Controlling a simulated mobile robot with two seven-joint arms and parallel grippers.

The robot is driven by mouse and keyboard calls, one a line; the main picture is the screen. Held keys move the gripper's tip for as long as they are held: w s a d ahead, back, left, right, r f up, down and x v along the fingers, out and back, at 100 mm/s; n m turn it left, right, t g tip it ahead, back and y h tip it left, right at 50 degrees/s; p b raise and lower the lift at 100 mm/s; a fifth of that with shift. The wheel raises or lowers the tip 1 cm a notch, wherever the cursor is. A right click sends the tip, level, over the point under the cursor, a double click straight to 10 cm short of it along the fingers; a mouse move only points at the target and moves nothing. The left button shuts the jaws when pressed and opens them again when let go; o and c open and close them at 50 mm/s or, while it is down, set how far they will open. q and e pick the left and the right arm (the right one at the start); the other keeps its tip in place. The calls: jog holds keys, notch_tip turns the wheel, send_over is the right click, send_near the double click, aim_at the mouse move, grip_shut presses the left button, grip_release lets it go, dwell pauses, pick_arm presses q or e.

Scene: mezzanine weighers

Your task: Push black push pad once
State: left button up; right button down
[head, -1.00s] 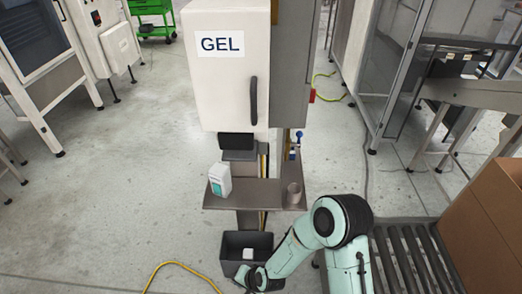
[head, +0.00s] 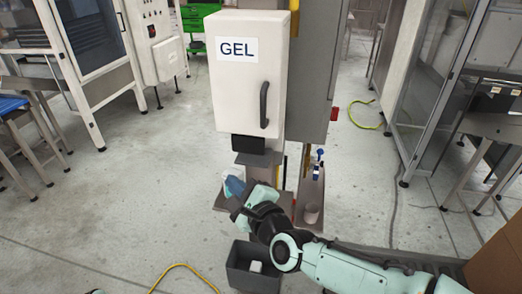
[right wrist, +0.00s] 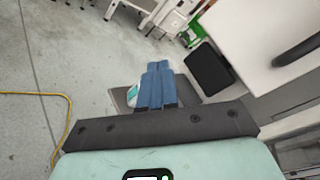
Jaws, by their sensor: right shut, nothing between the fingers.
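The black push pad (head: 248,144) sits under the white cabinet (head: 240,95) labelled GEL, above the grey shelf. It also shows in the right wrist view (right wrist: 208,68), right of the fingers. My right gripper (head: 236,187) has its blue fingers closed and empty. It is over the left part of the shelf, below the pad and apart from it. In the right wrist view the closed fingers (right wrist: 157,80) point past the pad's left side.
A dark bin (head: 240,265) with a white item is below. A yellow cable (head: 178,268) lies on the floor.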

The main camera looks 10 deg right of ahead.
jog(key=shift+s+d+r+t, duration=0.1)
jog(key=shift+s+r+t, duration=0.05)
jog(key=shift+r, duration=0.25)
jog(key=shift+s+r+t, duration=0.1)
jog(key=shift+r+t, duration=0.05)
jog(key=shift+r, duration=0.25)
send_near(237, 145)
jog(key=w+a, duration=0.2)
jog(key=a, duration=0.1)
jog(key=shift+w+d+f+b, duration=0.1)
jog(key=shift+w+d+b, duration=0.3)
jog(key=shift+w, duration=0.35)
dwell(1.2)
jog(key=shift+w+b, duration=0.35)
jog(key=shift+b, duration=0.1)
